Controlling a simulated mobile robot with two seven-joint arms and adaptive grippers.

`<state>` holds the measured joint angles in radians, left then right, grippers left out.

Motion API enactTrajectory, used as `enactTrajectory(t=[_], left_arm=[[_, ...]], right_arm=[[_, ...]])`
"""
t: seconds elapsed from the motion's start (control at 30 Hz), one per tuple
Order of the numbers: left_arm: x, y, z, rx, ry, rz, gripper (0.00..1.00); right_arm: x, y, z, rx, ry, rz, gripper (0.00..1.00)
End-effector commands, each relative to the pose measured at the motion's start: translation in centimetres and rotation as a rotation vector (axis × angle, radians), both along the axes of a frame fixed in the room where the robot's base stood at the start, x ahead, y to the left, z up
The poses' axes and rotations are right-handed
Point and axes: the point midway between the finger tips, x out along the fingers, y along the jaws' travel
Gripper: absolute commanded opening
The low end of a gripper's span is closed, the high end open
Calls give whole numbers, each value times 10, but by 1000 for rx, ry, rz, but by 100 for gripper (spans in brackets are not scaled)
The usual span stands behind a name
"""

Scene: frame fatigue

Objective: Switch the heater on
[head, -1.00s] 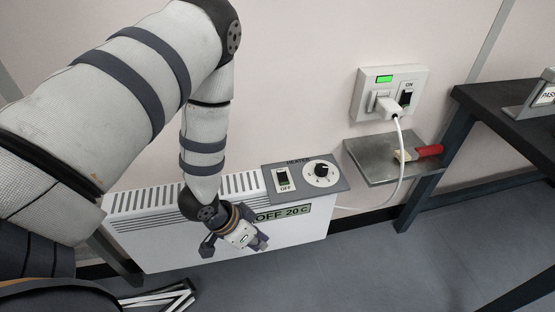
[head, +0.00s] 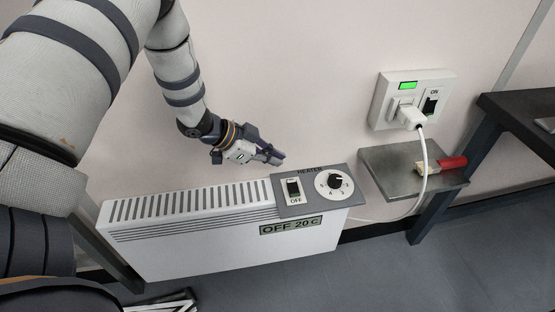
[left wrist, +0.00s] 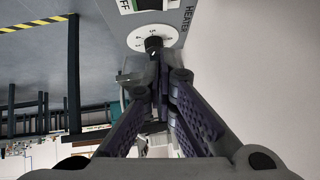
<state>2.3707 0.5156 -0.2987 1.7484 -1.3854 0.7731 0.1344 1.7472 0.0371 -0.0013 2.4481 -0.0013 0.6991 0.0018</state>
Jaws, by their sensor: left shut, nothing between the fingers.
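The white heater (head: 190,243) stands against the wall. Its grey control panel (head: 313,198) on top carries a black rocker switch (head: 293,188) labelled OFF and a round dial (head: 334,183). The display (head: 291,225) on its front reads "OFF 20 C". My left gripper (head: 280,157) is shut and empty, above the heater's back edge and up-left of the panel, apart from the switch. In the left wrist view my gripper fingers (left wrist: 160,88) point toward the dial (left wrist: 152,40), with part of the switch (left wrist: 148,4) at the top edge. My right gripper is out of view.
A wall socket (head: 412,98) with a lit green indicator and its own switch holds the heater's white plug (head: 410,118). Its cord (head: 423,175) hangs past a small metal shelf (head: 380,165) bearing a red-handled brush (head: 450,163). A dark table (head: 520,105) stands at right.

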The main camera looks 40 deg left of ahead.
Motion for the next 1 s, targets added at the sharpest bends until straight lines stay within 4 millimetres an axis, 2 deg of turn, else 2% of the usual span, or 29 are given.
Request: enactTrajectory(t=[0.03, 0.33, 0.5, 0.67, 1.0], left_arm=[[5, -4, -16, 1, 11, -2, 0], [43, -29, -61, 0, 10, -1, 0], [45, -25, -85, 0, 8, 0, 0], [46, -24, -93, 0, 4, 0, 0], [47, -23, -94, 0, 4, 0, 0]], right_arm=[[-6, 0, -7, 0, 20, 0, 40], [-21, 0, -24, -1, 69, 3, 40], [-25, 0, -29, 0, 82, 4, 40], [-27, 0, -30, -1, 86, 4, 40], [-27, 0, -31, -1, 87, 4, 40]])
